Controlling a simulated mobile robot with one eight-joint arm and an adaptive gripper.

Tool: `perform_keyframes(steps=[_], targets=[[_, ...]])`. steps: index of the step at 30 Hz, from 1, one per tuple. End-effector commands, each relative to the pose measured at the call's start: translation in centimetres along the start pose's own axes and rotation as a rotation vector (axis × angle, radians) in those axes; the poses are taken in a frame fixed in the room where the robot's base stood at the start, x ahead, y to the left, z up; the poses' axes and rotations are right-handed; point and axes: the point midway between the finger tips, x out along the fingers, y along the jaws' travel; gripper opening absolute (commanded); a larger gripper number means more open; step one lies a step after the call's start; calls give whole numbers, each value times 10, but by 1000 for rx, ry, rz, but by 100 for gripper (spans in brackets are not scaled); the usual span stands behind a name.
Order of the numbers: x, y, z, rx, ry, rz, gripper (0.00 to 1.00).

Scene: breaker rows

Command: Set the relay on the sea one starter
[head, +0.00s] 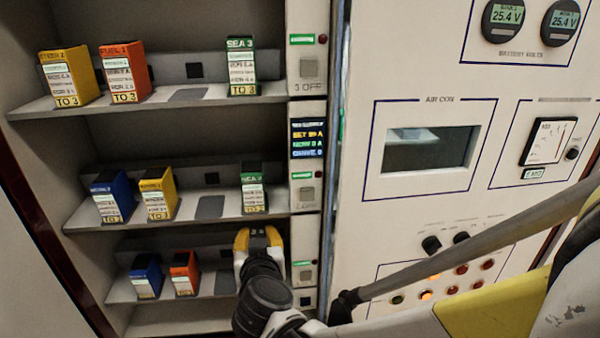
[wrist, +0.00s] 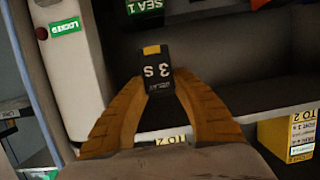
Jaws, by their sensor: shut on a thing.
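My gripper (head: 258,240) has yellow fingers and is at the right end of the bottom shelf in the head view. In the wrist view my gripper (wrist: 160,100) is shut on a small dark relay (wrist: 158,72) with a yellow band and a "3 S" mark. A green "SEA 1" label (wrist: 146,6) shows beyond the relay at the top edge of the wrist view. The rest of the sea one starter is cut off there, and my gripper hides that spot in the head view. I cannot tell whether the relay touches it.
The "SEA 2" starter (head: 252,188) stands above on the middle shelf, and the "SEA 3" starter (head: 241,68) on the top shelf. Blue (head: 146,277) and orange (head: 185,273) units stand left on the bottom shelf. A white post (wrist: 68,60) with a green "LOCKED" label is close beside my gripper.

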Motion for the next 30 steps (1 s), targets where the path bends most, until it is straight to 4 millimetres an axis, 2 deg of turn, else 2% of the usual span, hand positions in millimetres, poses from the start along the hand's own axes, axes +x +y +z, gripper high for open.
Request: perform_keyframes(steps=[8,10,14,26,27,28,30], targets=[[30,1,-8,0,0,2,0],[32,0,9,0,0,0,0],[37,0,24,-1,0,0,0],[38,0,29,0,0,0,0],[38,0,29,0,0,0,36],[37,0,28,0,0,0,45],[37,0,28,0,0,0,49]])
